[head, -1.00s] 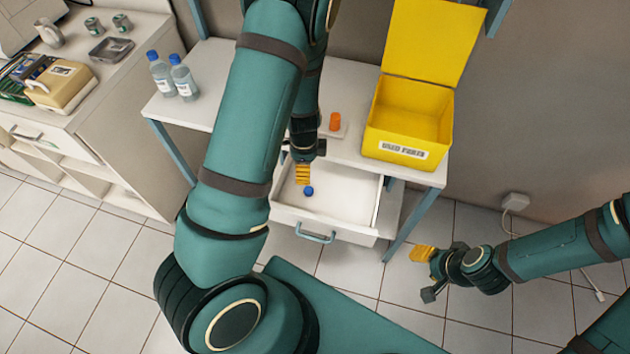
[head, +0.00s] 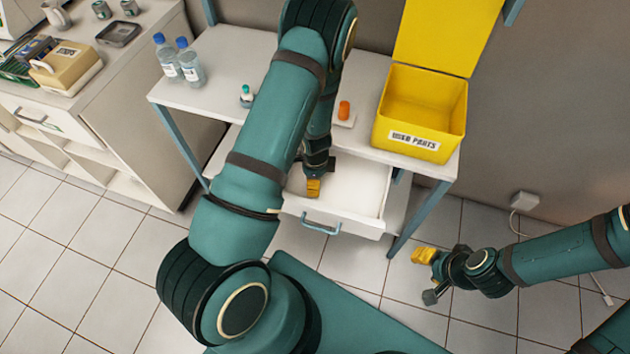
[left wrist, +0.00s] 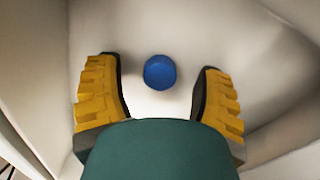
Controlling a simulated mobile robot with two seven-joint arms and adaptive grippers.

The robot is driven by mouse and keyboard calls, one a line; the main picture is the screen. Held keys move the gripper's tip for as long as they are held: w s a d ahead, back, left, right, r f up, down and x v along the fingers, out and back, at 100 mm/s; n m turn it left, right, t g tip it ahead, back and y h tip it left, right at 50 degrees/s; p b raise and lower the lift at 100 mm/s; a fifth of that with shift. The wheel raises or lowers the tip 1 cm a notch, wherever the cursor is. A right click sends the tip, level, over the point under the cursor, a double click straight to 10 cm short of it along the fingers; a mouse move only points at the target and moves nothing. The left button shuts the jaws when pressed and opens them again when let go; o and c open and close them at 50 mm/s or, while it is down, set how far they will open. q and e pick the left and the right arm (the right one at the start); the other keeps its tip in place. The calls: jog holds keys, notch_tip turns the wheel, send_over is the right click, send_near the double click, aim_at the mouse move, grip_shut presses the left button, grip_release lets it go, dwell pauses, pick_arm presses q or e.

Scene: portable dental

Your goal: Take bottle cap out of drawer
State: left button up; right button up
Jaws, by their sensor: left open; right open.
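The blue bottle cap (left wrist: 159,72) lies on the floor of the open drawer. In the left wrist view it sits between the two yellow fingers of my left gripper (left wrist: 160,95), with a gap on each side. In the head view the left gripper (head: 314,187) reaches down into the drawer (head: 358,190), and the cap is hidden there. The left gripper is open and not holding the cap. My right gripper (head: 428,275) is open and empty, above the floor tiles to the right of the drawer.
On the white table (head: 228,62) stand two water bottles (head: 180,62), a small bottle (head: 247,96), an orange item (head: 344,110) and an open yellow box (head: 420,110). A cabinet (head: 120,90) stands at the left. The drawer walls are close around the left gripper.

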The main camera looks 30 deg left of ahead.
pick_arm(q)
jog(key=shift+f, duration=0.15)
jog(key=c, duration=0.8)
